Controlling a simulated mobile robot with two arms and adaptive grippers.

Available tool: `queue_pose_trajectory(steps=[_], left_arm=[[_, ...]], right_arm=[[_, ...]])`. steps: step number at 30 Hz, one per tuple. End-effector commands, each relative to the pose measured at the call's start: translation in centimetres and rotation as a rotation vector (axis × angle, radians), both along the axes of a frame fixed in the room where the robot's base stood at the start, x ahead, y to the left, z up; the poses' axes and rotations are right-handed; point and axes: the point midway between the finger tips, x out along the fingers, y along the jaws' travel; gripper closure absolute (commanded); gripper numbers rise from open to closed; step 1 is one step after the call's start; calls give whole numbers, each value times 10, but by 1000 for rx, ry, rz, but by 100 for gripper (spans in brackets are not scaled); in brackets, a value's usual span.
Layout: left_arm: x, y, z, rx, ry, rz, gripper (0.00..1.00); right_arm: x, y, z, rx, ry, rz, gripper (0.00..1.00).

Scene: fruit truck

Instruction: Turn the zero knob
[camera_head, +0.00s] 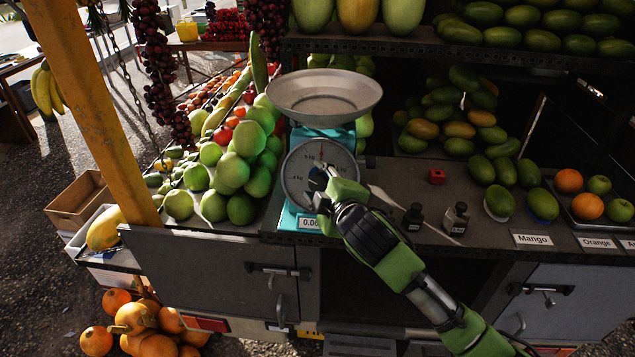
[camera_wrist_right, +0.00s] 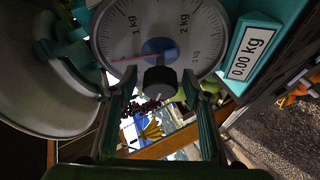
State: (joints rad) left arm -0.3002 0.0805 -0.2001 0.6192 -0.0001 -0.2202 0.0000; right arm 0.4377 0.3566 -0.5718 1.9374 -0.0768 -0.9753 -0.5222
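The teal scale (camera_head: 299,205) stands on the counter, with a round white dial (camera_head: 297,177) and a wide metal pan (camera_head: 325,93) on top. In the right wrist view the dial (camera_wrist_right: 177,22) has a red needle and a black round knob (camera_wrist_right: 160,82) on its face, taken here as the zero knob. My right gripper (camera_head: 322,180) is at the dial's front. In the right wrist view it is open (camera_wrist_right: 150,90), with one finger on each side of the knob and visible gaps. My left gripper is not in view.
Green fruit (camera_head: 232,172) lies close left of the scale. Two small black weights (camera_head: 413,217) and a red cube (camera_head: 436,176) are on the counter to the right. The digital display (camera_wrist_right: 246,54) reads 0.00 kg. The pan is empty.

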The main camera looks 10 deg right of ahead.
Motion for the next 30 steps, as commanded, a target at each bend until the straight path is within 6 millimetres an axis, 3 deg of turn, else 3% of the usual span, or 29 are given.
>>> queue_pose_trajectory(steps=[9,14,30], left_arm=[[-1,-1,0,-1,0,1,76],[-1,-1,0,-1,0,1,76],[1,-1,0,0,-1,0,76]], right_arm=[[-1,0,0,1,0,1,55],[-11,-1,3,1,-1,2,55],[-98,-18,31,0,0,0,55]])
